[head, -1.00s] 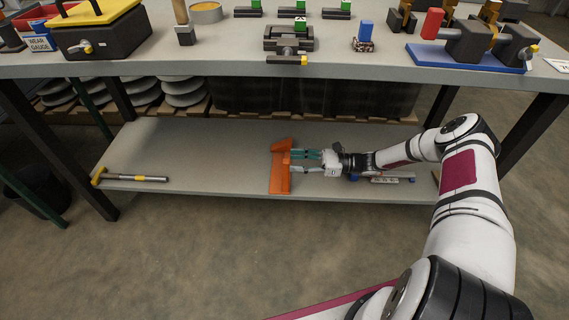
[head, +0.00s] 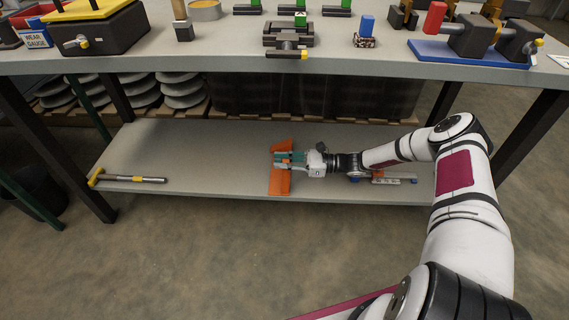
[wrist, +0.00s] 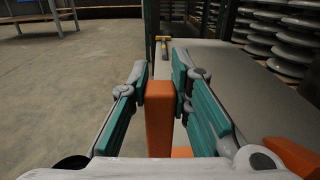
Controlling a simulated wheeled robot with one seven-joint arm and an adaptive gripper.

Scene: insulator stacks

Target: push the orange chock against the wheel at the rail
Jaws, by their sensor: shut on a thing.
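The orange chock (head: 280,184) stands on the grey lower shelf (head: 220,165) under the bench. In the head view it shows above and below my gripper (head: 281,159), whose teal-padded fingers reach it from the right. In the wrist view, an upright orange part of the chock (wrist: 160,118) sits between the pads of my gripper (wrist: 160,80), and the fingers are shut on it. More orange shows at the lower right of that view. I cannot make out a wheel or a rail near the chock in either view.
A hammer (head: 130,179) with a yellow end lies on the shelf's left. A grey piece with blue ends (head: 392,178) lies behind my wrist. Stacked grey discs (head: 182,90) stand behind the shelf. The bench top (head: 220,60) overhangs. The shelf between hammer and chock is clear.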

